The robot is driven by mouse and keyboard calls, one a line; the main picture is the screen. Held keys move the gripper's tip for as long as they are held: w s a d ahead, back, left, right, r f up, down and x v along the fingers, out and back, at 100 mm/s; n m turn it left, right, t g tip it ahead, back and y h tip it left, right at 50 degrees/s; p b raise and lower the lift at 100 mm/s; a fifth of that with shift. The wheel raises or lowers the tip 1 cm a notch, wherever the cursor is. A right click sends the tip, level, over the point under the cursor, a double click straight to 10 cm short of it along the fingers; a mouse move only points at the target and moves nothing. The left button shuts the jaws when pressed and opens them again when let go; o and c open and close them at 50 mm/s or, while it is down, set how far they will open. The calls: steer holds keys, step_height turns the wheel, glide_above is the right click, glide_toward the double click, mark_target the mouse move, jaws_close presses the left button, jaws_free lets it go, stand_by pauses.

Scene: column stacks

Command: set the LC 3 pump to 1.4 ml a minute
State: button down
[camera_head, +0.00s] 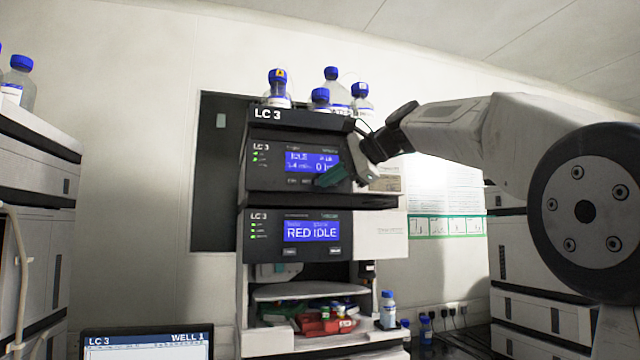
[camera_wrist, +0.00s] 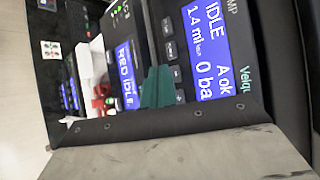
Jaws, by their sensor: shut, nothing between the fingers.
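The LC 3 pump (camera_head: 273,178) is the upper dark module of the middle stack in the head view. Its blue display (camera_head: 312,161) reads IDLE; in the wrist view the display (camera_wrist: 207,45) shows 1.4 ml, 0 bar and A ok, partly cut off. A column of small dark keys (camera_wrist: 172,56) lies beside the display. My gripper (camera_head: 330,178) is shut and empty, its teal fingertips in front of the panel just below the display's right end. In the wrist view the fingertips (camera_wrist: 157,87) cover part of the key row. I cannot tell whether they touch a key.
Below the pump is another LC 3 module (camera_head: 265,236) reading RED IDLE. Blue-capped bottles (camera_head: 278,90) stand on top of the stack. A shelf with red and green items (camera_head: 320,322) is lower down. A laptop screen (camera_head: 148,344) is at front left.

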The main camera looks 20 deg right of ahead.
steer(key=s, duration=0.5)
stand_by(0.9)
steer(key=s+d+f+n+g+h, duration=0.1)
steer(key=s+f+n+g+h, duration=0.2)
steer(key=f, duration=0.7)
steer(key=s+d+f+n+g+h, duration=0.1)
steer(key=s+f+n, duration=0.3)
steer(key=f, duration=0.7)
steer(key=s+f+n+g+h, duration=0.2)
steer(key=s+f+n, duration=0.1)
steer(key=s+f, duration=0.9)
steer(key=s+f+n+g+h, duration=0.2)
steer(key=s+f+n, duration=0.1)
steer(key=s+f, duration=0.9)
steer(key=s, duration=0.5)
steer(key=shift+n+g, duration=0.3)
steer(key=shift+n, duration=0.1)
